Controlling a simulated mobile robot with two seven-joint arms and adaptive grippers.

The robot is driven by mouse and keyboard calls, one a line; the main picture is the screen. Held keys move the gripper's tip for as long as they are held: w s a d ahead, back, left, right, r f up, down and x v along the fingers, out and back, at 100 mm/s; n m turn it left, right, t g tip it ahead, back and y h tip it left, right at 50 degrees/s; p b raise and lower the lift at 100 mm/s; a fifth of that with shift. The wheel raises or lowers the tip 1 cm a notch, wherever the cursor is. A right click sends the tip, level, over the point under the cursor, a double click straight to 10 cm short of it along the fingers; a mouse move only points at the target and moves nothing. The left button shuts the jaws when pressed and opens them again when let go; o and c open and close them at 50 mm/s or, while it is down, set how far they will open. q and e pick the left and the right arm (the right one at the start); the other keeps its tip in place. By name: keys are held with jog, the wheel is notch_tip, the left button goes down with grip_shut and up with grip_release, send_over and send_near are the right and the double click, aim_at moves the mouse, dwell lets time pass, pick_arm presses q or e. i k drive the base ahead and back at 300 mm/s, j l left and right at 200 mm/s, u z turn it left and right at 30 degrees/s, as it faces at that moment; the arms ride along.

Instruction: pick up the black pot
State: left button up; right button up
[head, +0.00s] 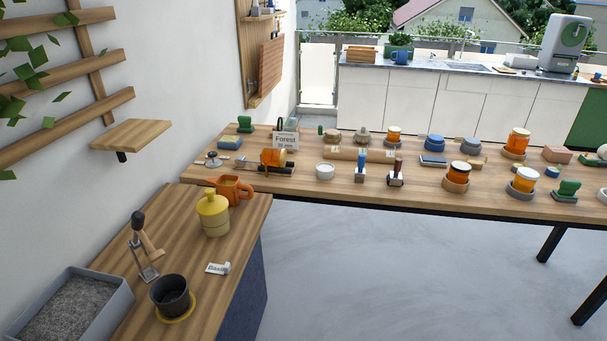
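The black pot (171,297) stands upright on a yellow saucer (178,318) near the front of the wooden side counter at the lower left. It is open at the top and its inside looks dark. Neither of my grippers shows in the head view, and nothing is touching the pot from above.
A grey tray (122,300) of grey granular stuff lies left of the pot. A metal stand with a black knob (138,219) rises behind it. A white label (217,268), yellow canister (213,216) and orange mug (235,190) stand to the right and behind. A long table (400,198) holds several jars.

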aim_at(168, 283)
jog(key=u, duration=1.15)
